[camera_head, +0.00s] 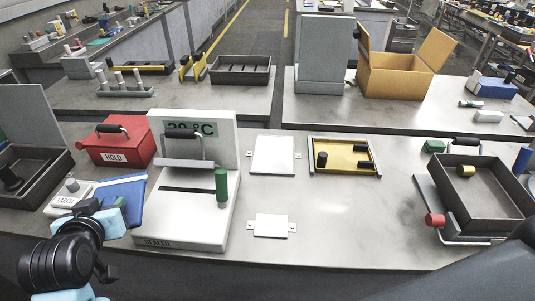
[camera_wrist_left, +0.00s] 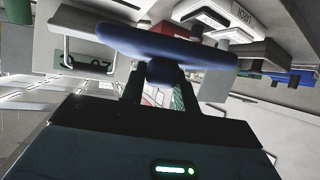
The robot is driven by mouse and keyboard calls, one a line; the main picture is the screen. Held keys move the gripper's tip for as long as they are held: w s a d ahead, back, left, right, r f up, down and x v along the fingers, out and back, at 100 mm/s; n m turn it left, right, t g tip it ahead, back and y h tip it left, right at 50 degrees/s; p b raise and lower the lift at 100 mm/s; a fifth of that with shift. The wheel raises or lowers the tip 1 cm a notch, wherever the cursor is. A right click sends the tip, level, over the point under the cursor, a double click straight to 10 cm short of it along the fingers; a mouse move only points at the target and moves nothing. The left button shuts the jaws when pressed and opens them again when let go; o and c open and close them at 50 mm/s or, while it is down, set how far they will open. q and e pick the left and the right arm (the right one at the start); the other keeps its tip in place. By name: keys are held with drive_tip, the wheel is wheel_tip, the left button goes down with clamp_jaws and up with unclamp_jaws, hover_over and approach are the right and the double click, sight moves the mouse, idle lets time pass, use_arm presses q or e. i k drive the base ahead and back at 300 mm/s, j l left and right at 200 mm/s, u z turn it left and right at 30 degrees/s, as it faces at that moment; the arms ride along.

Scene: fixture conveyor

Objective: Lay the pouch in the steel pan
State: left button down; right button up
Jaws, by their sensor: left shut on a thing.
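The blue pouch (camera_head: 127,188) shows as a flat blue shape at the left of the bench in the head view, between the label box and the white sealer. In the left wrist view the blue pouch (camera_wrist_left: 165,45) spans the top of the jaws. My left gripper (camera_head: 103,212) is shut on it; the fingertips are partly hidden in the head view. A grey steel pan (camera_head: 513,193) with raised walls stands at the right of the bench, well apart from the pouch, with a small brass cylinder (camera_head: 466,170) in it. My right gripper is out of view.
A red box (camera_head: 110,148) is behind, and an open dark case (camera_head: 45,165) is at far left. A yellow tray (camera_head: 343,150) and white plates lie mid-bench; the front centre-right is clear.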

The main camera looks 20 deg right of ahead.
sight(282, 166)
drive_tip(key=k+l+z, duration=0.15)
drive_tip(key=l+z, duration=0.15)
drive_tip(key=k+l+z, duration=0.1)
drive_tip(key=l+z, duration=0.2)
drive_tip(key=l, duration=0.15)
drive_tip(key=i+l+z, duration=0.15)
drive_tip(key=i+l, duration=0.15)
drive_tip(key=i, duration=0.1)
